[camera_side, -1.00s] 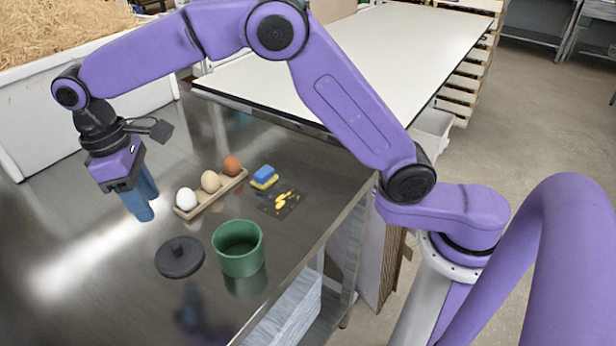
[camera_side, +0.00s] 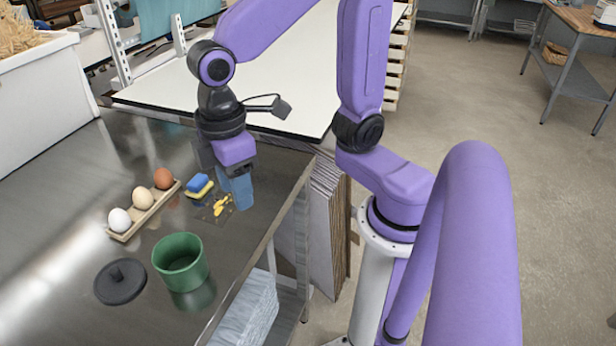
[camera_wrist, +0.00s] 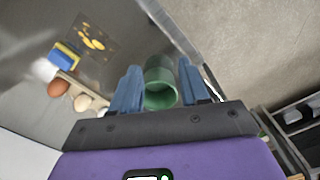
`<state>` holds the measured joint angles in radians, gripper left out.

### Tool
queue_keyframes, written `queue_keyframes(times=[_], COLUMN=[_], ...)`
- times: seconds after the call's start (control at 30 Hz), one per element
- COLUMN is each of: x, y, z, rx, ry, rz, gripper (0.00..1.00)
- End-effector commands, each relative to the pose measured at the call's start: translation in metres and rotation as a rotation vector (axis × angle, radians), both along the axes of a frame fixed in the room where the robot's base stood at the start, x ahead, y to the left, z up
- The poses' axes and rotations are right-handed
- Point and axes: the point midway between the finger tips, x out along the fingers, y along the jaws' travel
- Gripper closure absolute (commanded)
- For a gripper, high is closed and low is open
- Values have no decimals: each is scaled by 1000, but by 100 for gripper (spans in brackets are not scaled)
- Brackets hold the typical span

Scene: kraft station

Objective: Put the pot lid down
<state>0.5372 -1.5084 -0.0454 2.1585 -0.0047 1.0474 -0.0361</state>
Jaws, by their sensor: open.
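The dark round pot lid (camera_side: 119,282) with a knob on top lies flat on the steel table (camera_side: 60,215), to the left of the green pot (camera_side: 180,262). The pot stands upright and its top is uncovered. My gripper (camera_side: 238,196) is up near the table's right edge, behind the pot and apart from the lid. In the wrist view my gripper (camera_wrist: 160,90) has its two blue fingers spread, with nothing held between them. The green pot (camera_wrist: 160,84) shows beyond the fingers there. I cannot make out the lid in the wrist view.
An egg tray (camera_side: 127,232) with three eggs stands left of the pot. A blue and yellow sponge (camera_side: 199,185) and a dark card with yellow pieces (camera_side: 214,208) lie behind the pot. A white box (camera_side: 45,100) stands at the far left. The front left of the table is clear.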

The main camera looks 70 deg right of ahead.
Motion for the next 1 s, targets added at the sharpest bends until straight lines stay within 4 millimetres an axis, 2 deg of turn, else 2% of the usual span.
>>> queue_keyframes(times=[0.03,0.2,0.4,0.57,1.0], x=[-15,-58,-89,-95,-95], y=[-15,-54,-81,-87,-87], z=[-2,-14,-24,-27,-27], rx=[7,28,42,46,45], ry=[-4,-14,-19,-21,-20], rz=[11,52,80,88,88], gripper=[55,55,55,55,55])
